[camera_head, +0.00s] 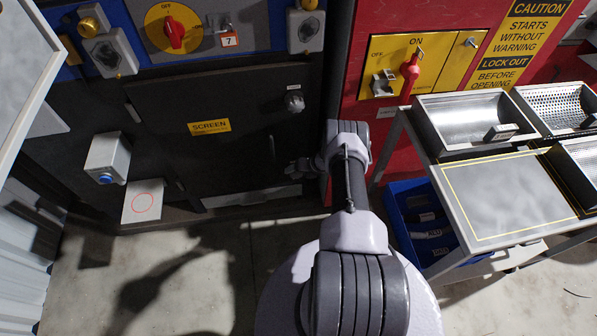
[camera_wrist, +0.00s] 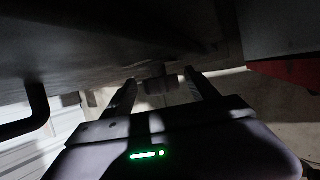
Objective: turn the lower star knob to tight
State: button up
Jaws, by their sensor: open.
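The dark door marked SCREEN (camera_head: 210,127) has an upper star knob (camera_head: 294,101) at its right edge, by a small label. My gripper (camera_head: 296,168) is in front of the door's lower right part, below that knob. In the wrist view its two fingers are apart, and a dark, shadowed knob (camera_wrist: 161,84), which looks like the lower star knob, stands between and beyond their tips. I cannot tell whether they touch it. In the head view my gripper hides the lower knob, so its turn and markings cannot be read.
A dark bar handle (camera_head: 271,147) is on the door left of my gripper; it also shows in the wrist view (camera_wrist: 32,112). A sorting table (camera_head: 440,200) with metal trays stands at the right, a blue bin (camera_head: 402,188) below it. A grey box (camera_head: 107,157) is at the left.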

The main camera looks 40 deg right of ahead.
jog(key=shift+r+p, duration=0.35)
jog(key=shift+r, duration=0.1)
jog(key=r+p, duration=0.3)
jog(key=shift+s+a+r, duration=0.15)
jog(key=shift+s+r, duration=0.1)
jog(key=shift+r, duration=0.1)
jog(key=s+a+p, duration=0.8)
jog(key=s, duration=0.5)
jog(key=shift+r, duration=0.2)
jog(key=shift+a, duration=0.15)
